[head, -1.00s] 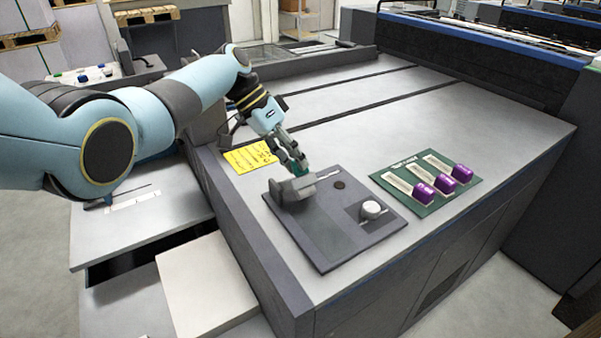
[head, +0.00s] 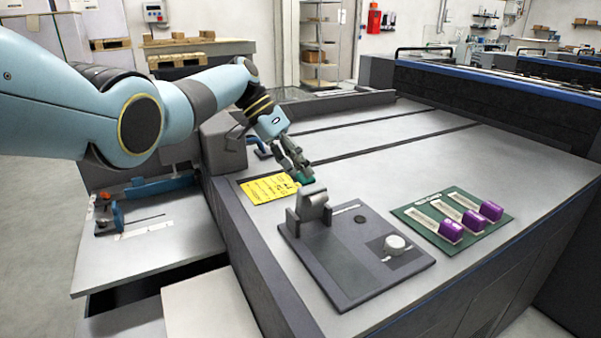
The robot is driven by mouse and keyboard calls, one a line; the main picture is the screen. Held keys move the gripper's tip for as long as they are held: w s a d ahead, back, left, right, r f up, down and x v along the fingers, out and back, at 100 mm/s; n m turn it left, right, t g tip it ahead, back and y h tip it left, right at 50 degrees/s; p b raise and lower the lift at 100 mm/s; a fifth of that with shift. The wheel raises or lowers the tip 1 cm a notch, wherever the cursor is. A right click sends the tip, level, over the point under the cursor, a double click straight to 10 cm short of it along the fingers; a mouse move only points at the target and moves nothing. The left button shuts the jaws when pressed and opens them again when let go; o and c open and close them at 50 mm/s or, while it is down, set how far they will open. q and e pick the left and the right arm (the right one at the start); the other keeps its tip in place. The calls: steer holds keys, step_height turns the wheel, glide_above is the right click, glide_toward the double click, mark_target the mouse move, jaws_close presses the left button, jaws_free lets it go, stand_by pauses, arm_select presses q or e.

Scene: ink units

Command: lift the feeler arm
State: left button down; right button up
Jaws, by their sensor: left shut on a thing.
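A dark grey plate (head: 345,270) lies on the machine's light top. At its left stands a grey block with a rounded upper part (head: 313,207), probably the feeler unit; I cannot clearly tell its arm apart. A round white knob (head: 396,242) sits at the plate's right. My left gripper (head: 300,172) is shut on a small green piece (head: 306,180), behind and apart from the grey block, by the yellow tag's right edge. Whether the piece touches the top is unclear. My right gripper is not in view.
A yellow tag (head: 268,188) lies behind the plate. A dark housing (head: 223,145) stands left of my gripper. The machine top behind the plate is mostly clear.

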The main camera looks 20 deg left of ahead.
arm_select(q)
steer(key=shift+s+f, duration=0.2)
steer(key=shift+f, duration=0.3)
steer(key=shift+s+f, duration=0.2)
steer(key=shift+f, duration=0.3)
steer(key=c, duration=1.5)
jaws_free()
steer(key=shift+o, duration=0.9)
steer(key=shift+w+f, duration=0.3)
steer(key=shift+w, duration=0.1)
steer(key=shift+d, duration=0.1)
steer(key=shift+s+a, duration=0.1)
steer(key=shift+a, duration=0.15)
steer(key=shift+r, duration=0.2)
